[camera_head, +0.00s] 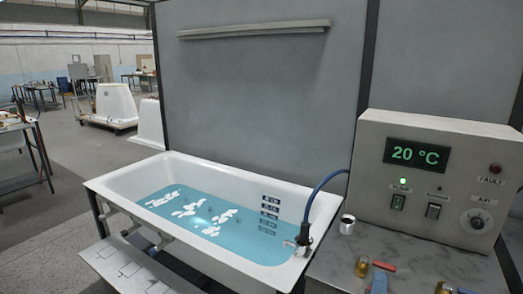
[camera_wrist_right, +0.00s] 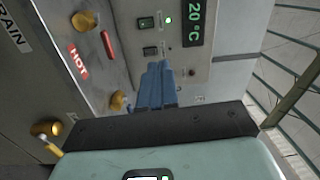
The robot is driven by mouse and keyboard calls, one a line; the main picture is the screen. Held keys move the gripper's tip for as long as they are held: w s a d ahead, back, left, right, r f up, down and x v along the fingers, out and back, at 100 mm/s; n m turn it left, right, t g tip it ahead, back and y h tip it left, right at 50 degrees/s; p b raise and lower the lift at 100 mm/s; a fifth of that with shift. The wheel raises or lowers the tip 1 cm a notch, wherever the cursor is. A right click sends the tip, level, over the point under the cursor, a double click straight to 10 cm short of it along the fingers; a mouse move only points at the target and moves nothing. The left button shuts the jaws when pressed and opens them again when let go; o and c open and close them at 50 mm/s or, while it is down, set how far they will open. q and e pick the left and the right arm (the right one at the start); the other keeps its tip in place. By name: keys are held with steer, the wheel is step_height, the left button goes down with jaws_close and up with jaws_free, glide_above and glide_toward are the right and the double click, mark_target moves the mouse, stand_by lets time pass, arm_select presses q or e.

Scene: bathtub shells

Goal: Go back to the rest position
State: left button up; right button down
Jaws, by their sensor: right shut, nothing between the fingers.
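The rest of the right arm is out of the head view. My left gripper is not in either view.
The bathtub (camera_head: 190,250) with blue water and white patches stands left of the metal worktop (camera_head: 330,262). A metal cup (camera_head: 347,224), a blue hose (camera_head: 318,190), a red lever (camera_head: 384,265) and brass valves (camera_head: 362,266) are near the control panel (camera_head: 432,150).

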steer(key=w+a+f+n+g+y+p, duration=0.15)
steer(key=f+n, duration=0.25)
steer(key=f, duration=0.4)
steer(key=w+a+f+n+g+y+p, duration=0.1)
steer(key=w+f+n+y, duration=0.2)
steer(key=f, duration=0.5)
steer(key=s+a+f+n+g+y+p, duration=0.2)
steer(key=s+f+n, duration=0.15)
steer(key=f, duration=0.45)
steer(key=s+a+f+n+g+y+p, duration=0.1)
steer(key=s+f+n+g+y+p, duration=0.2)
steer(key=f, duration=0.5)
steer(key=s+a+f+n+g+y+p, duration=0.1)
steer(key=s+f+g, duration=0.4)
steer(key=s, duration=0.8)
steer(key=s+a+f+n+g+y+p, duration=0.2)
steer(key=s+a+f+n+g, duration=0.2)
steer(key=s, duration=1)
step_height(320, 180, down, 3)
steer(key=shift+a+f+g, duration=0.2)
steer(key=shift+a+g, duration=0.15)
steer(key=shift+a, duration=0.25)
steer(key=shift+d, duration=0.1)
stand_by(0.6)
